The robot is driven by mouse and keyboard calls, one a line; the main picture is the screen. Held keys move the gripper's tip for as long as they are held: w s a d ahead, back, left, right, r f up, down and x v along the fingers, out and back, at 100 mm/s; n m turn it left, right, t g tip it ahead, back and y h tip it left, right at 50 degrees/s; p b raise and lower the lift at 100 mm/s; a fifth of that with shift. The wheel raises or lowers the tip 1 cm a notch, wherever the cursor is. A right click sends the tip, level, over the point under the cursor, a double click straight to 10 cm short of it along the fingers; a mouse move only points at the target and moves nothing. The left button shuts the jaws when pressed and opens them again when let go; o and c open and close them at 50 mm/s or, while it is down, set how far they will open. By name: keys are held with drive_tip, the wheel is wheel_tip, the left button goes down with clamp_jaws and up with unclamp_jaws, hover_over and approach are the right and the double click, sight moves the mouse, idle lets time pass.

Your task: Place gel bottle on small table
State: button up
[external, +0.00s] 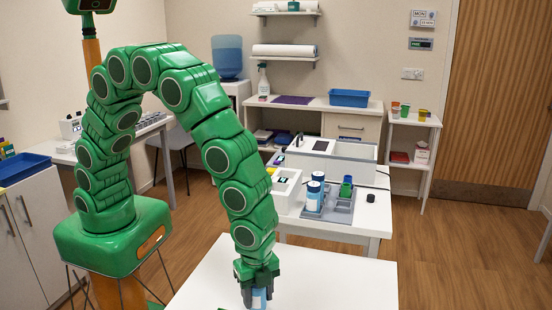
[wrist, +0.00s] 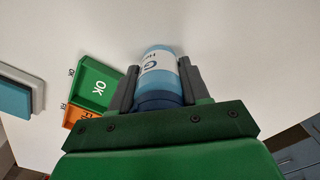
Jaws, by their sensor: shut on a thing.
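My gripper (external: 259,287) is shut on the gel bottle (external: 259,299), at the front edge of the picture. In the wrist view the bottle (wrist: 160,65) is light blue with a white label and a dark blue end, and it sits between the two grey fingers of my gripper (wrist: 157,72). A white table top (external: 335,285) lies under and beside my gripper in the external view. I cannot tell whether the bottle touches it, as its lower end is cut off there.
In the wrist view a green OK tray (wrist: 95,86) and an orange tray (wrist: 78,116) lie on the white surface. Behind, a white bench holds a grey tray (external: 318,209) with several bottles. A small white shelf stand (external: 412,122) stands by the door. The table's right part is clear.

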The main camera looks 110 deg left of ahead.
drive_tip(key=o, duration=1.1)
drive_tip(key=shift+f, duration=0.15)
wheel_tip(320, 180, up, 12)
drive_tip(key=shift+r, duration=0.25)
drive_tip(key=s+a+r+n, duration=0.1)
drive_tip(key=s+a+r, duration=0.1)
drive_tip(key=s, duration=0.4)
drive_tip(key=s+a+r+n, duration=0.2)
drive_tip(key=s+a+r, duration=0.1)
drive_tip(key=s+r, duration=0.2)
drive_tip(key=s+a+r+n+g, duration=0.1)
drive_tip(key=s+a+r+n, duration=0.1)
drive_tip(key=s, duration=0.6)
drive_tip(key=shift+s+a+r, duration=0.15)
drive_tip(key=shift+a+r, duration=0.55)
drive_tip(key=shift+r, duration=0.1)
drive_tip(key=shift+o, duration=0.3)
drive_tip(key=s+a+r+n, duration=0.1)
drive_tip(key=s+n, duration=0.1)
drive_tip(key=s, duration=0.7)
drive_tip(key=s+a+r+n, duration=0.1)
drive_tip(key=s+a+n, duration=0.1)
drive_tip(key=s, duration=0.6)
drive_tip(key=shift+s+g, duration=0.4)
